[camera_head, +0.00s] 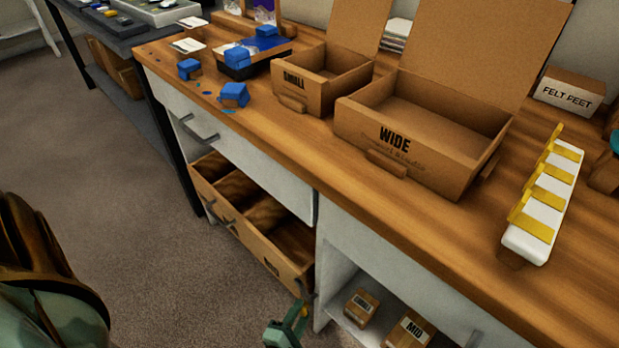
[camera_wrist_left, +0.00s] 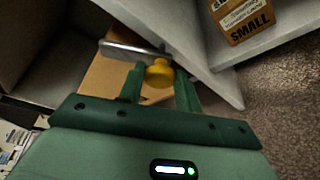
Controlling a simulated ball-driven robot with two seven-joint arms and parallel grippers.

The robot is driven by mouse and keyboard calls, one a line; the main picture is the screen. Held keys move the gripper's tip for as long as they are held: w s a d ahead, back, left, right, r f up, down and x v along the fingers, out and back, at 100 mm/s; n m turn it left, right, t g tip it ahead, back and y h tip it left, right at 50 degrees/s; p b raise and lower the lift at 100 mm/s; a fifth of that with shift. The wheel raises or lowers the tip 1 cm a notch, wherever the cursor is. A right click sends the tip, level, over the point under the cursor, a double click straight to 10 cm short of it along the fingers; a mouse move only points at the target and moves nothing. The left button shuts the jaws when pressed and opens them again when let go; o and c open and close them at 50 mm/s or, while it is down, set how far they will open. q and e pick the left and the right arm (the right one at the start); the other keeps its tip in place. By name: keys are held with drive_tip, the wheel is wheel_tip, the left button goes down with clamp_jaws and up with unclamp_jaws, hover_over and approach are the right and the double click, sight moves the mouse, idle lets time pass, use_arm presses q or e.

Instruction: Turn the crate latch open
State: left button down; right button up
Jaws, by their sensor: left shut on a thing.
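My left gripper (camera_head: 288,325) is green and sits at the bottom of the head view, low in front of the bench and by the near end of the open wooden crate (camera_head: 262,253). In the left wrist view, the gripper (camera_wrist_left: 160,87) has its fingers on either side of a yellow knob (camera_wrist_left: 158,73) and is shut on it. The knob is at the end of a grey metal latch bar (camera_wrist_left: 130,50), which lies across a brown wooden panel (camera_wrist_left: 105,78). My right gripper is not in view.
A lower shelf beside the crate holds a small box (camera_head: 361,306) and a MID box (camera_head: 409,330). A white panel edge (camera_wrist_left: 205,75) is close to the fingers. The bench top (camera_head: 330,150) carries open cardboard boxes. Carpet (camera_head: 130,220) lies clear to the left.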

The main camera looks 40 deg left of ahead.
use_arm(q)
drive_tip(key=shift+s+f+m, duration=0.1)
drive_tip(key=shift+f+m, duration=0.15)
drive_tip(key=shift+m, duration=0.15)
drive_tip(key=shift+d+f+m+t+y+b, duration=0.1)
drive_tip(key=shift+m+t+y+b, duration=0.3)
drive_tip(key=shift+m+y+b, duration=0.25)
drive_tip(key=shift+m, duration=0.55)
drive_tip(key=shift+m+t+b, duration=0.5)
drive_tip(key=shift+m+b, duration=0.1)
drive_tip(key=shift+m, duration=0.3)
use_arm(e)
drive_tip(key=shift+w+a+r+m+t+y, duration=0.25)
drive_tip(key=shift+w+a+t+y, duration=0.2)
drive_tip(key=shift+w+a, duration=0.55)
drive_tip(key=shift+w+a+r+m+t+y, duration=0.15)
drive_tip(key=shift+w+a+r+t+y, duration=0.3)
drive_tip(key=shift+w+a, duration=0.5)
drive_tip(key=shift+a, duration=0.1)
use_arm(q)
drive_tip(key=c, duration=1)
unclamp_jaws()
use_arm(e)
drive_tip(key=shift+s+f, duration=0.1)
